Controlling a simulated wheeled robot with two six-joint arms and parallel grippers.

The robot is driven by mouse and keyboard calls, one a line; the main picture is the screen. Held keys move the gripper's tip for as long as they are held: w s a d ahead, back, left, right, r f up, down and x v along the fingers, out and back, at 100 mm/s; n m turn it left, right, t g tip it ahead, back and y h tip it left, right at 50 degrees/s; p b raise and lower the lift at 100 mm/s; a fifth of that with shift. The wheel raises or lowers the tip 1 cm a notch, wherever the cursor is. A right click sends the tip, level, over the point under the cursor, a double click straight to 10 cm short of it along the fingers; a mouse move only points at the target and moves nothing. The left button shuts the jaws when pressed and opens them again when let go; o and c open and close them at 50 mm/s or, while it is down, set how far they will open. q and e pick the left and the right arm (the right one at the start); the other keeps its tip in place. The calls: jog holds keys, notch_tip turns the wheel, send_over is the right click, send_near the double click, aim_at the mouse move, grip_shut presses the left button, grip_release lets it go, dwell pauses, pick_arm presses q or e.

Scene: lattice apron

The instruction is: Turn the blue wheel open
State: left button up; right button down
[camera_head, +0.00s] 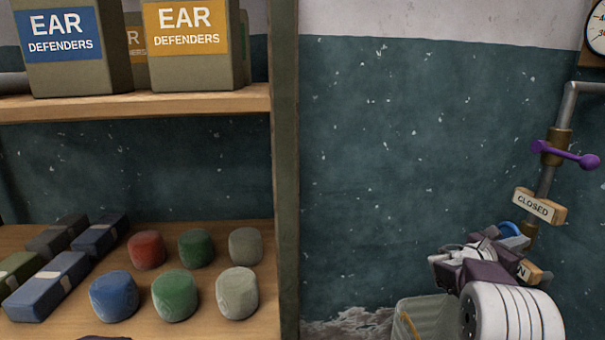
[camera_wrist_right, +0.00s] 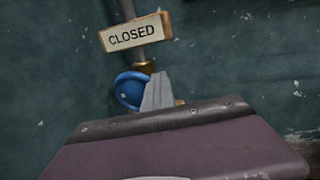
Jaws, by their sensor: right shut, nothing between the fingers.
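The blue wheel (camera_head: 509,228) sits low on the grey pipe at the right, partly hidden behind my right gripper (camera_head: 516,242). In the right wrist view the blue wheel (camera_wrist_right: 128,91) shows just left of the grey fingers (camera_wrist_right: 158,93), which cover its right part. The right gripper is shut with nothing between its fingers. Its fingertips are close to the wheel; I cannot tell whether they touch it. A CLOSED sign (camera_head: 538,206) hangs above the wheel. Another sign (camera_head: 530,271) below is mostly hidden, with an N showing.
A purple lever (camera_head: 566,154) sits higher on the same pipe (camera_head: 546,182), near a gauge (camera_head: 598,35). A bin (camera_head: 415,320) stands below my right arm. Shelves at the left hold ear defender boxes (camera_head: 68,48) and coloured blocks (camera_head: 113,297). The middle wall is clear.

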jog(key=v, duration=0.6)
jog(key=shift+w+a, duration=0.15)
jog(key=shift+w, duration=0.2)
jog(key=shift+r, duration=0.1)
